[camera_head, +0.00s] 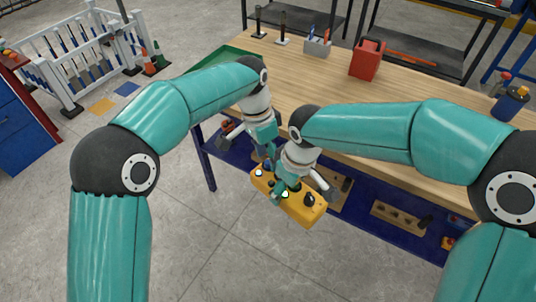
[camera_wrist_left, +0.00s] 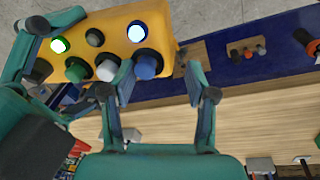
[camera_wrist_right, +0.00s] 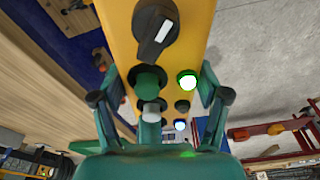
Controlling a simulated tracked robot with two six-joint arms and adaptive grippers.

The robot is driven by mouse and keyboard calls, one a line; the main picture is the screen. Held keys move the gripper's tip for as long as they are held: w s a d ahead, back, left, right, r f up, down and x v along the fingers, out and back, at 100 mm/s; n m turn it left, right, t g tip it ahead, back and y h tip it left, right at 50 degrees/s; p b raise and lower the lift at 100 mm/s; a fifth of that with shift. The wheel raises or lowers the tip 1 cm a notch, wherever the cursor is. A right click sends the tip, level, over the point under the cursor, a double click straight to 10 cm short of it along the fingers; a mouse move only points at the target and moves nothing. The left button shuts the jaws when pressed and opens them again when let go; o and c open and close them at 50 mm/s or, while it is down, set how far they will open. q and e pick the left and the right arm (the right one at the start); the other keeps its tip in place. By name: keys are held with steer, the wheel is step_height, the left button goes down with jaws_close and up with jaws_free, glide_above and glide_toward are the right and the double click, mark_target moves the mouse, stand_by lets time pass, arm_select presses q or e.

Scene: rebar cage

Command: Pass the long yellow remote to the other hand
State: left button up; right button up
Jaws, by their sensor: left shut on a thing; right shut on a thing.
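The long yellow remote (camera_head: 298,209) hangs in the air in front of the workbench, tilted down to the right. It has several knobs and lit buttons on its face. My right gripper (camera_head: 284,188) is shut across the remote's body; in the right wrist view the remote (camera_wrist_right: 198,25) lies between its fingers (camera_wrist_right: 162,90). My left gripper (camera_head: 264,152) is at the remote's upper left end; in the left wrist view its fingers (camera_wrist_left: 160,80) are closed at an edge of the remote (camera_wrist_left: 112,30), beside a blue knob. The exact contact there is partly hidden.
The wooden workbench (camera_head: 330,95) is behind the grippers, with a blue lower shelf (camera_head: 385,218) holding boards. Concrete floor is free at the front left.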

arm_select(q)
steer(key=shift+f, duration=0.15)
steer(key=c, duration=0.8)
arm_select(e)
steer(key=shift+w+a+r, duration=0.1)
steer(key=shift+r, duration=0.1)
arm_select(q)
steer(key=shift+w+a, duration=0.1)
jaws_close()
arm_select(e)
steer(key=o, duration=1.3)
steer(key=shift+o, duration=1.2)
steer(key=shift+f, duration=0.1)
